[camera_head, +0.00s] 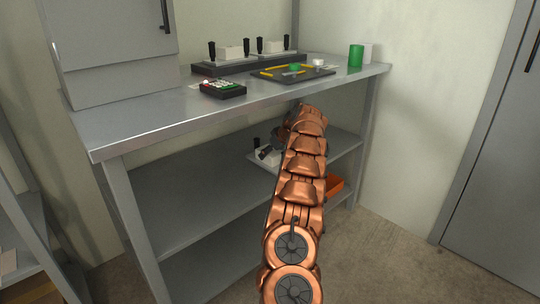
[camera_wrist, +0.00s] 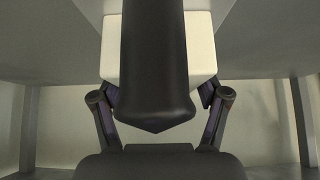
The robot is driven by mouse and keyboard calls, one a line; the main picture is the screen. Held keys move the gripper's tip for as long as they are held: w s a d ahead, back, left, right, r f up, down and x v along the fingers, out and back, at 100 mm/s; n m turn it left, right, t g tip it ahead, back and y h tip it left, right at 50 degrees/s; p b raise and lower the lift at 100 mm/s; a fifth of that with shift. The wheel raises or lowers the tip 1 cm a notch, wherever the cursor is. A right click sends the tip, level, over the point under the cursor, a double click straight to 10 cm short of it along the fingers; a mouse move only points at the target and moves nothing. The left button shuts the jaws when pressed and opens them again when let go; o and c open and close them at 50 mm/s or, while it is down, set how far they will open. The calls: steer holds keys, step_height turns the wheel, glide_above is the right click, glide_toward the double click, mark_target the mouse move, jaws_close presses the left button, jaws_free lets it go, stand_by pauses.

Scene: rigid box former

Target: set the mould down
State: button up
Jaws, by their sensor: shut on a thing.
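The mould is a pale block with a black handle. In the wrist view the block (camera_wrist: 201,48) sits between my gripper's fingers (camera_wrist: 159,93), and its black handle (camera_wrist: 154,60) points toward the camera and hides the block's middle. My gripper is shut on it. In the head view the mould (camera_head: 262,158) shows left of my arm, below the worktop and by the middle shelf (camera_head: 205,180). My gripper is mostly hidden there by my copper arm. I cannot tell whether the mould touches the shelf.
The worktop (camera_head: 140,121) overhangs the mould. An orange bin (camera_head: 334,184) stands lower right. The shelf's left part is clear.

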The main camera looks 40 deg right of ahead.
steer(key=shift+w+d, duration=0.1)
steer(key=shift+w, duration=0.05)
steer(key=shift+f+b, duration=1)
steer(key=shift+f, duration=0.7)
steer(key=o, duration=1.8)
steer(key=shift+f, duration=0.1)
